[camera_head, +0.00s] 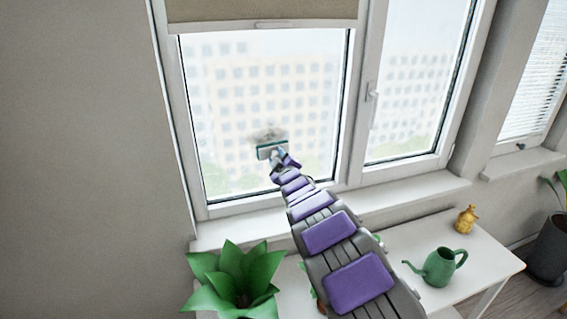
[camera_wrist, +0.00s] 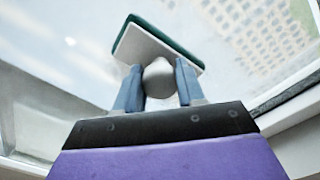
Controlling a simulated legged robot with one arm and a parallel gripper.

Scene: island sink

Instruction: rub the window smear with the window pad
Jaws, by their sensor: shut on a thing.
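The window smear (camera_head: 266,134) is a greyish-brown smudge on the left window pane. The window pad (camera_head: 271,150) is a flat pale block with a dark green face, just below the smear and overlapping its lower edge in the head view. I cannot tell whether the pad touches the glass. My gripper (camera_head: 279,160) is shut on the pad's rounded grey grip. In the wrist view, the two blue fingers of my gripper (camera_wrist: 158,88) stand on either side of that grip, and the pad (camera_wrist: 150,45) sits tilted beyond them. The smear is not clear in the wrist view.
A rolled blind (camera_head: 262,10) hangs above the left pane. The window handle (camera_head: 372,92) is on the right sash. The pane around the pad is clear.

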